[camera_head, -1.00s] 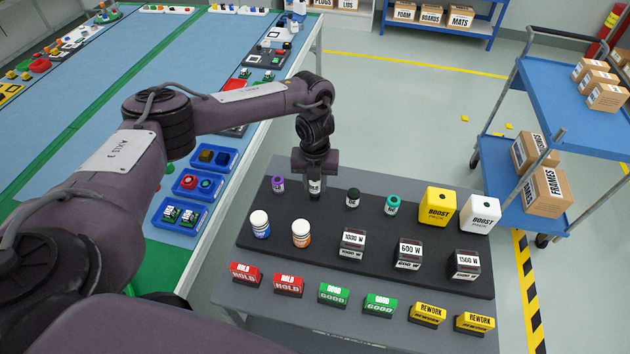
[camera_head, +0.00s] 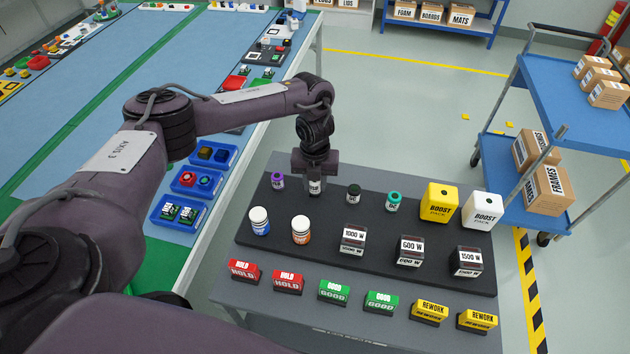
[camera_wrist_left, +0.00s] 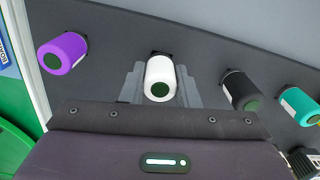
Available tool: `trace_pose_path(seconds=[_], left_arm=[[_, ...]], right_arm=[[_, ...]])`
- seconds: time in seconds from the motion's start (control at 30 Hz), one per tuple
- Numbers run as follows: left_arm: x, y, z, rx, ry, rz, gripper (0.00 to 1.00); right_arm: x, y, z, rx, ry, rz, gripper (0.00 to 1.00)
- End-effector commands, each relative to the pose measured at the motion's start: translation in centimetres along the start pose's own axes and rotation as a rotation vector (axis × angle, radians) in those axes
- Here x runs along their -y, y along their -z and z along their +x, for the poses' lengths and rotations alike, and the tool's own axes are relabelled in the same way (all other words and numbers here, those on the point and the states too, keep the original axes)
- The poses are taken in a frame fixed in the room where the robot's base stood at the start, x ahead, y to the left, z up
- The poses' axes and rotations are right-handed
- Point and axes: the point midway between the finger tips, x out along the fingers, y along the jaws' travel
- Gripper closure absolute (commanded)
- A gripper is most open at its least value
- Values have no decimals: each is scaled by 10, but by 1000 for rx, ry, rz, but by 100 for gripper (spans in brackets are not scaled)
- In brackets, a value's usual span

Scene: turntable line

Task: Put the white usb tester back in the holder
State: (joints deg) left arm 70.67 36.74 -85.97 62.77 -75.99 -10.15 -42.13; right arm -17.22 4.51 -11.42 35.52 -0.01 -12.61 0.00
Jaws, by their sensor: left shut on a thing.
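My left gripper (camera_head: 315,186) points down at the back row of the dark holder board (camera_head: 330,212). It is shut on the white usb tester (camera_head: 315,188), a small upright cylinder mostly hidden by the gripper in the head view. In the left wrist view the white tester (camera_wrist_left: 160,80), with a dark green end face, sits between the grey fingers (camera_wrist_left: 158,85). It lines up between the purple tester (camera_wrist_left: 65,52) and the black tester (camera_wrist_left: 241,90). A dark slot shows just behind it. I cannot tell whether its base is fully seated. My right gripper is not in view.
A teal tester (camera_head: 393,202) stands further right in that row, then yellow (camera_head: 438,204) and white (camera_head: 482,210) boost packs. Bottles (camera_head: 260,221) and wattage blocks (camera_head: 410,250) fill the row in front. Red, green and yellow label blocks line the table's front edge.

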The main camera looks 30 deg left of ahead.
Motion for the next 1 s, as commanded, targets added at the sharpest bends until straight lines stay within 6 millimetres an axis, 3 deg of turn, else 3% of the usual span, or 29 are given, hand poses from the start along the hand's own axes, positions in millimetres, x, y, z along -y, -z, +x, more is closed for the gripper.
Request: trace_pose_path(seconds=[0.47, 0.5, 0.67, 1.0], left_arm=[[0, 0, 11, 0, 0, 0, 96], [0, 0, 10, 0, 0, 0, 68], [0, 0, 9, 0, 0, 0, 47], [0, -1, 6, 1, 2, 0, 46]], right_arm=[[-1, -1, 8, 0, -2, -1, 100], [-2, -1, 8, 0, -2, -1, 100], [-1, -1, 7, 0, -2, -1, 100], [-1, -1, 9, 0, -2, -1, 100]])
